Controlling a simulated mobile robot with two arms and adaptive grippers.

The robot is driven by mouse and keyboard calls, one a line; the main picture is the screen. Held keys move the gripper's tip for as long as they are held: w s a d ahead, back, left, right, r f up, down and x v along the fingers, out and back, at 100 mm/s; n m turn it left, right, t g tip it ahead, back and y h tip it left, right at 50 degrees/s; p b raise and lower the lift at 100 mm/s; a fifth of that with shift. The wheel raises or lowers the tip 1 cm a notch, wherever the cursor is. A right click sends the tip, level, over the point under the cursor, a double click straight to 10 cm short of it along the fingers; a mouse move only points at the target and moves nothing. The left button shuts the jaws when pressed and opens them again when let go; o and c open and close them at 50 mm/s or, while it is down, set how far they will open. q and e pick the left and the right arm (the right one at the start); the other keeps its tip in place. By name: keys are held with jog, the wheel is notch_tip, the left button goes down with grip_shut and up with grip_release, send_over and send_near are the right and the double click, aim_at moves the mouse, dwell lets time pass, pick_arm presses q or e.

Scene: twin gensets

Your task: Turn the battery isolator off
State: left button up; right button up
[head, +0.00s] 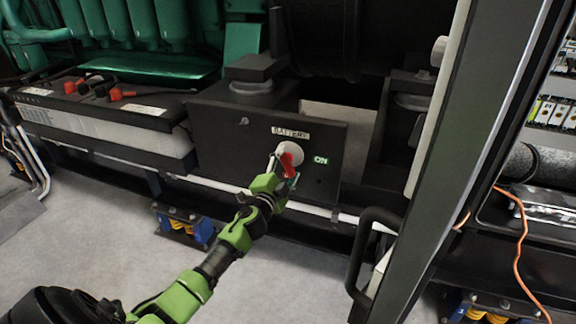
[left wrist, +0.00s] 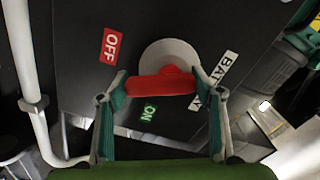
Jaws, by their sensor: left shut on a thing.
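The battery isolator has a red handle (head: 287,164) on a pale round base (head: 291,150), mounted on a dark panel (head: 222,152) under a BATTERY label (head: 290,133). A green ON label (head: 320,160) shows right of it. In the left wrist view the red handle (left wrist: 160,86) lies crosswise between the fingertips, with a red OFF label (left wrist: 110,46) to its upper left and the green ON label (left wrist: 148,113) below. My left gripper (head: 284,181) is shut on the handle; it also shows in the left wrist view (left wrist: 161,88). My right gripper is not in view.
A battery (head: 110,125) with red terminal covers stands left of the panel. A white pipe (head: 215,184) runs below it. A dark upright post (head: 460,150) with a black grab handle (head: 362,255) stands at right.

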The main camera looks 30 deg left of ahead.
pick_arm(q)
jog(key=m, duration=0.5)
jog(key=shift+s+a+f, duration=0.1)
jog(key=shift+a, duration=0.15)
jog(key=shift+m, duration=0.3)
jog(key=o, duration=1.1)
jog(key=v, duration=1.2)
jog(key=shift+a, duration=0.1)
